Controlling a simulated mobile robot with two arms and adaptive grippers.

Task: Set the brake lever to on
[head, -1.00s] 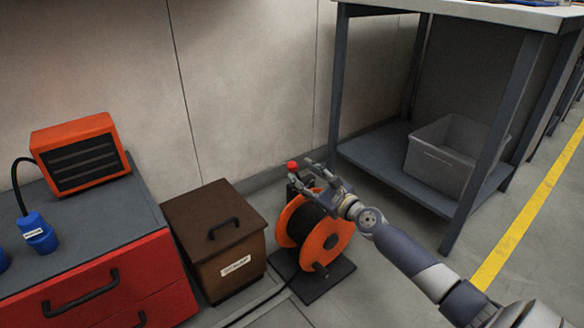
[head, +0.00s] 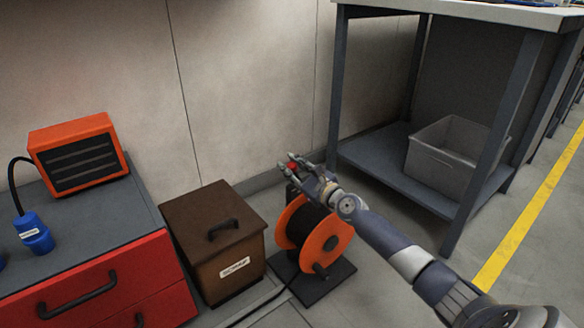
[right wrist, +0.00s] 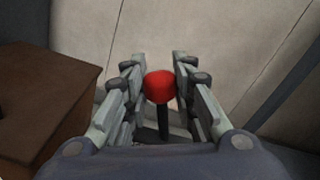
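The brake lever has a red ball knob (right wrist: 160,87) on a dark stem (right wrist: 163,121). In the right wrist view the knob sits between the two open fingers of my right gripper (right wrist: 159,68), with a narrow gap at each side. In the head view my right gripper (head: 300,171) is at the top of the orange cable reel (head: 318,240), and the red knob (head: 291,168) shows between its fingers. The lever's lower part is hidden behind the reel and gripper. My left gripper is not in view.
A brown lidded box (head: 214,236) stands close left of the reel. A red drawer cabinet (head: 125,285) with an orange heater (head: 78,155) is farther left. A workbench (head: 395,172) with a grey bin (head: 447,158) on its shelf is at the right. The wall is behind.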

